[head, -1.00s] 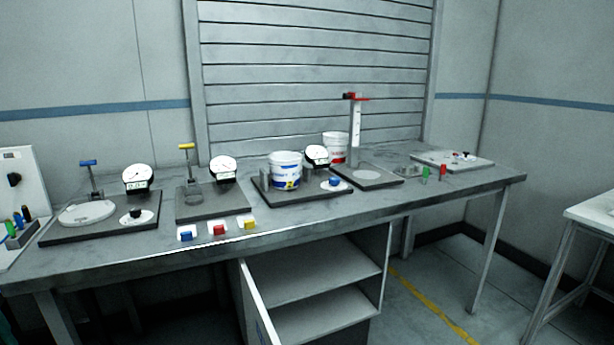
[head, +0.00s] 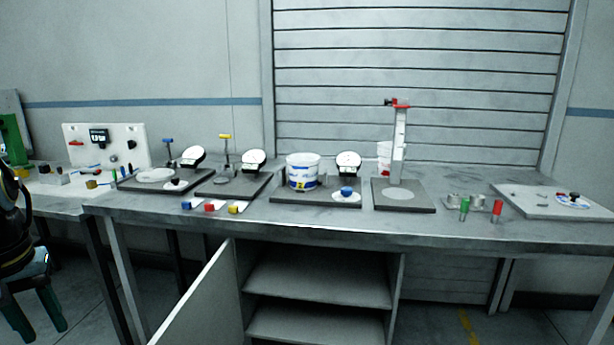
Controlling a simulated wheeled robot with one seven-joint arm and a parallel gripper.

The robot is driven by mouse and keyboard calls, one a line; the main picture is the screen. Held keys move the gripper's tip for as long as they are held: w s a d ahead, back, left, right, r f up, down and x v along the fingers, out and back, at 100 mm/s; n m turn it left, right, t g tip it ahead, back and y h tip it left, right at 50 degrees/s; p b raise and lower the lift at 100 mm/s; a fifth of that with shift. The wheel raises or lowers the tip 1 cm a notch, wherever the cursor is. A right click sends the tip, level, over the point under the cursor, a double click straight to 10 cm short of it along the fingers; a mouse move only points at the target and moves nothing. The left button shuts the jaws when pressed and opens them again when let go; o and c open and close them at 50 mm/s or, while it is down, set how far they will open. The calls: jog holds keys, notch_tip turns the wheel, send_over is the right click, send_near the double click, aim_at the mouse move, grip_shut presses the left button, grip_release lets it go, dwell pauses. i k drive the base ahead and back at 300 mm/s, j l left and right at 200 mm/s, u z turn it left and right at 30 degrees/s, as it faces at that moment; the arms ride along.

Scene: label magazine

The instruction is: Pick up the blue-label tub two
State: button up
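The blue-label tub two (head: 303,171) is a white tub with a blue band and a yellow patch marked 2. It stands upright on a dark base plate (head: 290,198) in the middle of the bench, left of a round dial gauge (head: 348,163) and a blue knob (head: 347,191).
A post stand (head: 399,150) with a red top rises right of the tub. Two more gauge stations (head: 232,183) stand to the left. Blue, red and yellow blocks (head: 209,207) lie near the front edge. A cabinet door (head: 197,300) hangs open below the bench (head: 330,226).

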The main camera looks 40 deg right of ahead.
aim_at(302, 168)
jog(key=k+l+u, duration=0.15)
jog(key=l, duration=0.25)
jog(key=k+l+u, duration=0.2)
jog(key=l, duration=0.2)
jog(key=k+l+u, duration=0.15)
jog(key=l, duration=0.25)
jog(key=k+l+u, duration=0.15)
jog(key=l, duration=0.2)
jog(key=k, duration=0.05)
